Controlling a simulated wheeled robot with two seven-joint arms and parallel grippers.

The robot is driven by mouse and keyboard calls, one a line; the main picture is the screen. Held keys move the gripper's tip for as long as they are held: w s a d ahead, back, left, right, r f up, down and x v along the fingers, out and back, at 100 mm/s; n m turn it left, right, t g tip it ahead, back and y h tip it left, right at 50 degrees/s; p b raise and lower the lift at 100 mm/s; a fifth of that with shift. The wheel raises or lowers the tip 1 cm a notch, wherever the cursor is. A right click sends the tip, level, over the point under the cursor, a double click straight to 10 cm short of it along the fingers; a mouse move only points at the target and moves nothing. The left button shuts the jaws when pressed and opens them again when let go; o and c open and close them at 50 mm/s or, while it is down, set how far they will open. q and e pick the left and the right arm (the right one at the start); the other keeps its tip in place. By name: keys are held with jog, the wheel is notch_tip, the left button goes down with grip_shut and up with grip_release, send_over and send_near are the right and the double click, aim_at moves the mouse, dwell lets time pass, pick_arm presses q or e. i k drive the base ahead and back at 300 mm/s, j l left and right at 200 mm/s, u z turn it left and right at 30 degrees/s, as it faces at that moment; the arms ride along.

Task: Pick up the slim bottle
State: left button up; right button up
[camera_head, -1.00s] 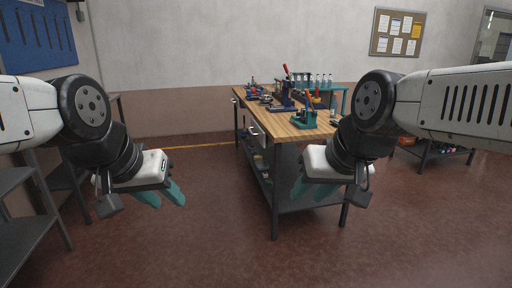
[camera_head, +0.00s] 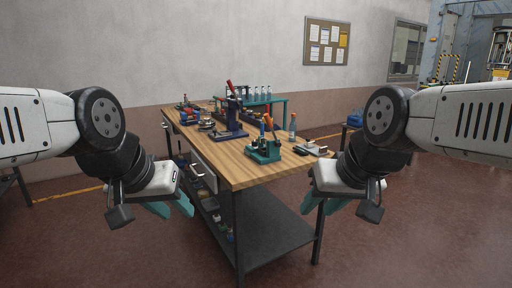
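A slim bottle (camera_head: 292,127) with a pale body and orange-brown top stands upright near the right edge of the wooden workbench (camera_head: 238,166), just behind a green tool holder. My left gripper (camera_head: 171,207) hangs left of the bench, its teal fingers apart and empty. My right gripper (camera_head: 325,204) is near the bench's right front corner, in front of and below the bottle in the picture, also with fingers apart and nothing between them. Both grippers are clear of the bottle.
The green tool holder (camera_head: 264,150) and a blue press (camera_head: 230,128) stand on the bench. Several small bottles (camera_head: 261,93) stand on a teal table behind. A drawer (camera_head: 203,171) juts from the left side. Red floor is free in front.

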aim_at(293, 126)
jog(key=i+j+z, duration=0.55)
jog(key=i+l+u, duration=0.1)
jog(key=u, duration=0.4)
jog(key=i+l+u, duration=0.15)
jog(key=u, duration=0.35)
jog(key=i+l+u, duration=0.25)
jog(key=l, duration=0.2)
jog(key=l+u, duration=0.2)
jog(key=l, duration=0.25)
jog(key=i+l+u, duration=0.25)
jog(key=l, duration=0.25)
jog(key=l+u, duration=0.2)
jog(key=l, duration=2.15)
jog(key=i+u, duration=0.05)
jog(key=i, duration=0.05)
